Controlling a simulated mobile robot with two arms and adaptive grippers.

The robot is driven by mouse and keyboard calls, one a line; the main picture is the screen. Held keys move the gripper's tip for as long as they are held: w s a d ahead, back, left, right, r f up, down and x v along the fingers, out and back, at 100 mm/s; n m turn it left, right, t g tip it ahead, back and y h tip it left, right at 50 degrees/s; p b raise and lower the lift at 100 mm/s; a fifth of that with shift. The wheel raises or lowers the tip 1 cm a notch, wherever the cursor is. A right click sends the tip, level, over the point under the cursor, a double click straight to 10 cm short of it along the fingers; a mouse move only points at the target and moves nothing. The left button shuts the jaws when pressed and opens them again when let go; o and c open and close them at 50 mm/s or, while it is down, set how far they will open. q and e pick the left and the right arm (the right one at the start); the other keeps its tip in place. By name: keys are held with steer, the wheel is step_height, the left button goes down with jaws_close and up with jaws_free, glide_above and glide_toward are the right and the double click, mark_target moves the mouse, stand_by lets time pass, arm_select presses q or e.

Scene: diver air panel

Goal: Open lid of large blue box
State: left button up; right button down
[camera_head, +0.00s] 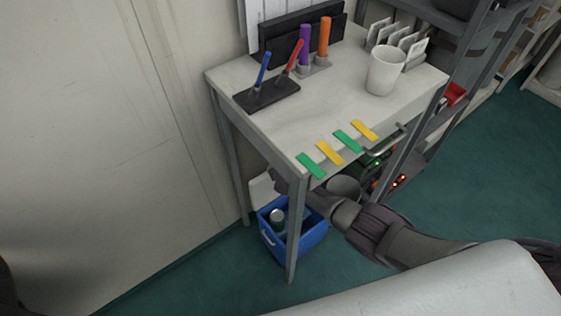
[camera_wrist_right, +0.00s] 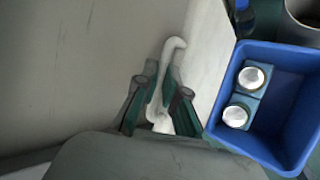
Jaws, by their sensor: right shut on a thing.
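The large blue box (camera_head: 310,237) stands open on the floor under the table, with cans inside. Its white lid (camera_head: 262,192) stands raised at the box's back left side. In the right wrist view the blue box (camera_wrist_right: 262,147) is at the right, with two can tops showing inside. There the pale lid (camera_wrist_right: 207,50) is tilted up beside it. My right gripper (camera_wrist_right: 160,97) is shut on the lid's white curved handle (camera_wrist_right: 172,48). In the head view the right gripper (camera_head: 277,183) is partly hidden by the table's corner. My left gripper is not in view.
The table (camera_head: 330,110) with its legs stands over the box, close to my right arm. On it are a white cup (camera_head: 385,70), pens and green and yellow strips. A grey round container (camera_head: 345,187) is beside the box. Green floor is open at the right.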

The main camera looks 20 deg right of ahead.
steer(key=c, duration=1.3)
jaws_free()
steer(key=shift+w+a+r, duration=0.1)
steer(key=shift+r, duration=0.2)
steer(key=shift+o, duration=0.3)
steer(key=shift+f, duration=0.1)
